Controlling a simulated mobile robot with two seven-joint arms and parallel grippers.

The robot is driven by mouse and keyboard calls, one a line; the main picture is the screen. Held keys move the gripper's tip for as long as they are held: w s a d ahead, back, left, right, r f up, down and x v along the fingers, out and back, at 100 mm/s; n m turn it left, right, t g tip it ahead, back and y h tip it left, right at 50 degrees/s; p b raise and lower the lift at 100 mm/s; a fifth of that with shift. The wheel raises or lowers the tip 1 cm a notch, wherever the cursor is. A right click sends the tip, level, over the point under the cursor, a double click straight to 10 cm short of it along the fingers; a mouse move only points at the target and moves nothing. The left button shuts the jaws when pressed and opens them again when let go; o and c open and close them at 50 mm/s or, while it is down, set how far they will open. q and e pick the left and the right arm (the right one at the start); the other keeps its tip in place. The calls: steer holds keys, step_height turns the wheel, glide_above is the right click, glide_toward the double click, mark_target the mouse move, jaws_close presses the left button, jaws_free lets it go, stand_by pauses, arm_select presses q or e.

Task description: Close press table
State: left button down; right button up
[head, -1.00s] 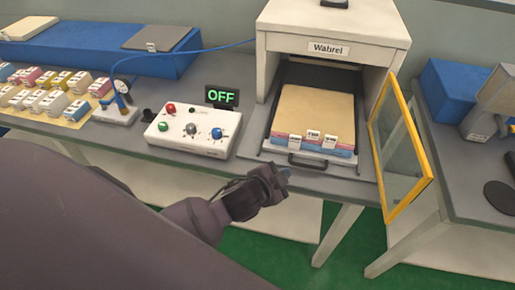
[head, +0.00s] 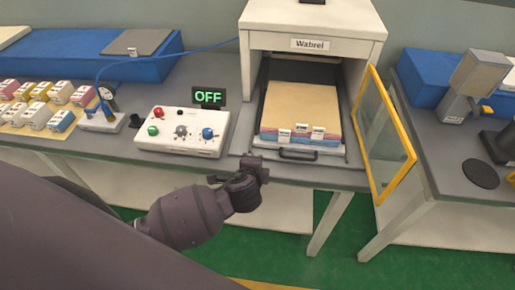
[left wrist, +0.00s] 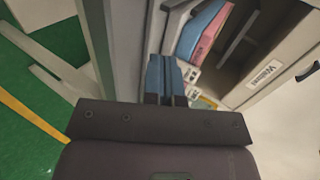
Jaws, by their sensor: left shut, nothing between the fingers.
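The white press (head: 313,22) labelled Wabrel stands on the grey bench. A dark handle (head: 298,155) is on the tray's front. My left gripper (head: 262,168) is in front of the bench, just left of the handle and apart from it. In the left wrist view its blue fingers (left wrist: 165,78) are together and empty, with the layers (left wrist: 203,32) beyond. My right gripper is not in view.
A yellow-framed glass door (head: 382,135) stands open right of the tray. A control box (head: 182,132) with an OFF display (head: 208,97) is to the left. A second table (head: 440,150) is at right.

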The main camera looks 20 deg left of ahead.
mark_target(259, 145)
arm_select(q)
steer(key=x, duration=0.4)
steer(key=r+x, duration=0.1)
steer(key=x, duration=0.1)
steer(key=shift+w+a, duration=0.1)
steer(key=shift+w, duration=0.35)
steer(key=shift+w+a+f, duration=0.1)
steer(key=shift+w+a, duration=0.1)
steer(key=shift+w, duration=0.5)
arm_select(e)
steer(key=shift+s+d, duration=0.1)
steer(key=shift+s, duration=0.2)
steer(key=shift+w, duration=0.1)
arm_select(q)
steer(key=shift+w, duration=0.1)
